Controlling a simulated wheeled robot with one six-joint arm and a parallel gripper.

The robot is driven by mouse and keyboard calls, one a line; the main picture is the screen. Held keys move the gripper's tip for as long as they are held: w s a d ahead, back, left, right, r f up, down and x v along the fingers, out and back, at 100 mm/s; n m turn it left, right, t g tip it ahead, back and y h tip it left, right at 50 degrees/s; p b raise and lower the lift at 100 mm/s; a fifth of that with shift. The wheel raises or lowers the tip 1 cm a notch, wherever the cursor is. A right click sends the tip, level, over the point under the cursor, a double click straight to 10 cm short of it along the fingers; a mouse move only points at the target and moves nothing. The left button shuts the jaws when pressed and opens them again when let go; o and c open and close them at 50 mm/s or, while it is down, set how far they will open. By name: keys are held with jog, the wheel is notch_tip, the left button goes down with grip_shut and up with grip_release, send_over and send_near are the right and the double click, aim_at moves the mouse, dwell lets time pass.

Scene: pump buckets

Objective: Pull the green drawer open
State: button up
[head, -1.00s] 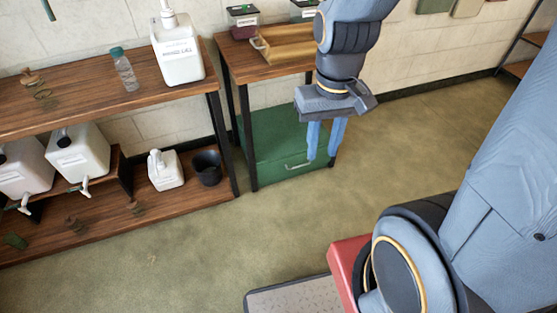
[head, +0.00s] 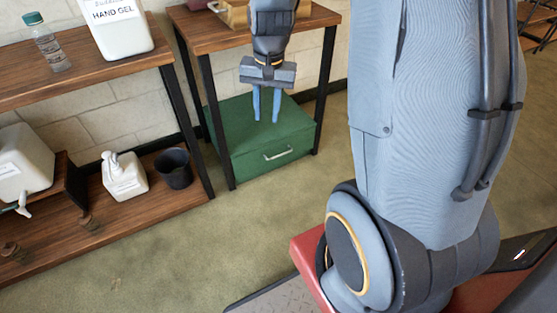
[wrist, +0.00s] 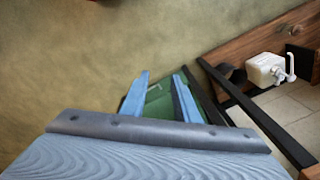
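The green drawer unit (head: 258,140) stands on the floor under the small wooden table. Its front faces the lower right and carries a pale bar handle (head: 278,153). The drawer looks shut. My gripper (head: 266,118) points down, its two blue fingers apart with nothing seen between them. In the head view the fingers overlap the green top, left of and above the handle; whether they touch it I cannot tell. In the wrist view the open fingers (wrist: 160,100) frame part of the green unit (wrist: 158,108), and much of it is hidden by the gripper.
The small table (head: 190,28) has black legs close around the green unit. To the left, a wooden shelf (head: 150,205) holds a black bucket (head: 174,169) and a white pump bottle (head: 124,178). The floor in front of the drawer is clear.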

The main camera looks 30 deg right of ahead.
jog(key=w+d+f+m+b, duration=0.35)
jog(key=w+f+b, duration=0.35)
jog(key=f, duration=0.3)
jog(key=w+d+f+m+b, duration=0.2)
jog(key=w+d+f+b, duration=0.4)
jog(key=f, duration=0.4)
jog(key=m+t+b, duration=0.1)
jog(key=m+b, duration=0.4)
jog(key=b, duration=0.8)
send_near(280, 155)
jog(key=f+b, duration=0.2)
jog(key=f, duration=0.1)
jog(key=w+f+b, duration=0.1)
jog(key=f, duration=0.3)
jog(key=shift+w+f+b, duration=0.1)
jog(key=shift+w+b, duration=0.1)
jog(key=shift+b, duration=0.2)
grip_shut()
